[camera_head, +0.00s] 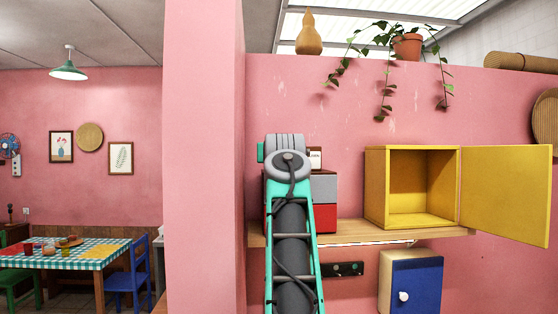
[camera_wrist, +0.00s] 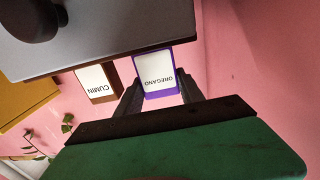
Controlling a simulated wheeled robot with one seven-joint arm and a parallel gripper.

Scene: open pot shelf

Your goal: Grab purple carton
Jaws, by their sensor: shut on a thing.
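The purple carton (camera_wrist: 155,78) has a white label reading OREGANO and shows in the wrist view, between the two dark fingers of my gripper (camera_wrist: 159,91). The gripper is shut on it, with a finger at each side. The label looks upside down in this view. In the head view my arm hides the purple carton and the fingers.
A brown carton labelled CUMIN (camera_wrist: 97,83) is close beside the purple one. A grey and red box (camera_head: 324,188) stands on the wooden shelf (camera_head: 345,232), partly behind my arm. An open yellow cabinet (camera_head: 376,190) is to its right, its door (camera_head: 505,195) swung out.

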